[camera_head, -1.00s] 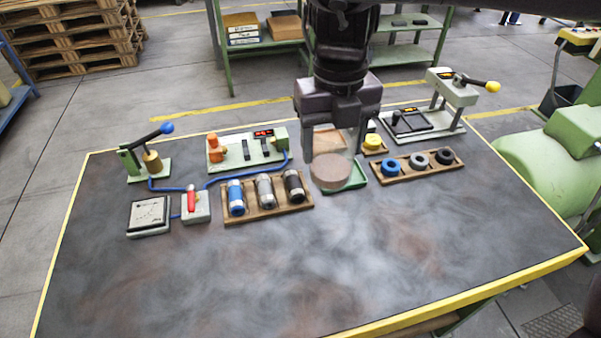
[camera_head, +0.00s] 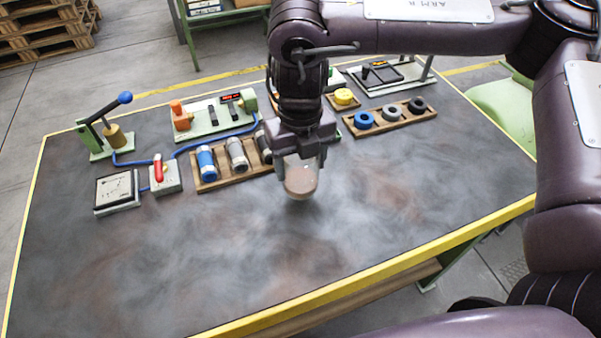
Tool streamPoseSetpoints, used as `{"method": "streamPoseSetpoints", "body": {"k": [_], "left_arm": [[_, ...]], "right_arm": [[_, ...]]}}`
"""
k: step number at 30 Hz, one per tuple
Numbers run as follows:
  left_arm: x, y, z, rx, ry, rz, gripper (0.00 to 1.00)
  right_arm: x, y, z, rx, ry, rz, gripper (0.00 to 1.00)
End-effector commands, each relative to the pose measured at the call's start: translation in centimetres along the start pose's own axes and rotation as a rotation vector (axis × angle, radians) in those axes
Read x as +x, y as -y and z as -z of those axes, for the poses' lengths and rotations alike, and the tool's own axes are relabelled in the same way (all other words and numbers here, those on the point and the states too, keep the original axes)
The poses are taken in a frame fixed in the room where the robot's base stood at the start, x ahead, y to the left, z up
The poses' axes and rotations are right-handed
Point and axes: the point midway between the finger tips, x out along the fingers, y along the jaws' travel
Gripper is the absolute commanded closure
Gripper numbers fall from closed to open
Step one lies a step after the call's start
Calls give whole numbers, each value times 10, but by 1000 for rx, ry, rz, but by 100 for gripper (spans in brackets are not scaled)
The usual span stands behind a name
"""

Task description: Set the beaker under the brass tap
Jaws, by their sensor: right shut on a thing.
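The beaker (camera_head: 300,182) is clear, with something brownish visible in it. My right gripper (camera_head: 300,168) is shut on it from above and holds it upright over the front-middle of the table, apparently just above the surface. A brass-coloured cylinder (camera_head: 117,136), which looks like the brass tap, stands on a green stand (camera_head: 97,143) at the back left, under a lever with a blue knob. The beaker is well to the right of it and nearer to me. My left gripper is not in view.
A scale-like box (camera_head: 117,190) and a red switch (camera_head: 158,170) stand in front of the tap. A blue hose (camera_head: 215,139) runs behind the wooden rack (camera_head: 210,183) of cylinders. A ring rack (camera_head: 400,124) is at the right. The front of the dark table (camera_head: 220,250) is clear.

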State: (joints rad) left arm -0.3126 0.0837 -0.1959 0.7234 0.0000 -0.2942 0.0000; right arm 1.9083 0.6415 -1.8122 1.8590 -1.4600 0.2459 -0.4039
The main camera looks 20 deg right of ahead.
Motion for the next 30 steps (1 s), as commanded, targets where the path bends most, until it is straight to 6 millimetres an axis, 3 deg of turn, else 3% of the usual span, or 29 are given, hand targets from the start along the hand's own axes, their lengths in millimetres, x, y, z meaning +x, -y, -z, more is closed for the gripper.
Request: {"method": "streamPoseSetpoints", "body": {"k": [6,17,18,22,23,30], "left_arm": [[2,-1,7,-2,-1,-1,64],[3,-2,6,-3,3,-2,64],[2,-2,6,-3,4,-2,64],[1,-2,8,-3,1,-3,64],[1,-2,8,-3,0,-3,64],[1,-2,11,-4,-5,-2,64]], "right_arm": [[31,0,1,1,-4,0,64],[35,0,0,0,-2,0,64],[36,0,0,0,-2,0,37],[35,0,0,0,-2,0,20],[35,0,0,0,-2,0,16],[34,0,0,0,-2,0,16]]}}
